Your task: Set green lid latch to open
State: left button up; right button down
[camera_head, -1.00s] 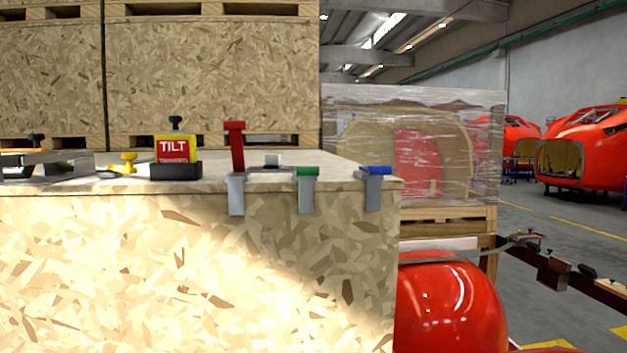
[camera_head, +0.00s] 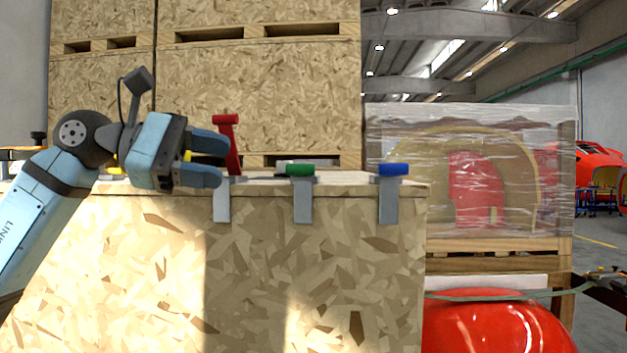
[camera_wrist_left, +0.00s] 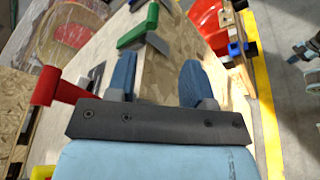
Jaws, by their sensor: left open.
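The green lid latch (camera_head: 299,170) sits at the top front edge of the wooden crate (camera_head: 330,260), its handle low and flat over a grey metal bracket. The left wrist view shows its green handle (camera_wrist_left: 138,28) beyond the fingers, up and left. My left gripper (camera_head: 222,160) is open and empty, left of the green latch and apart from it. In the left wrist view the gripper's two blue fingers (camera_wrist_left: 157,80) stand wide apart. The red latch (camera_head: 229,135) stands upright behind the fingers, partly hidden by them. My right gripper is out of view.
The blue latch (camera_head: 393,170) lies low at the crate's right end. Taller crates (camera_head: 260,90) stand behind. A wrapped crate (camera_head: 470,165) and a red nosecone (camera_head: 490,325) are to the right. The lid between the green and blue latches looks clear.

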aim_at(284, 165)
pick_arm(q)
jog(key=shift+t+y, duration=0.3)
jog(key=shift+t, duration=0.1)
jog(key=x, duration=0.4)
jog(key=r+p+x, duration=0.1)
jog(key=x, duration=0.3)
jog(key=p+x, duration=0.1)
jog(key=x, duration=0.3)
jog(key=shift+w+d+r, duration=0.15)
jog(key=shift+d, duration=0.25)
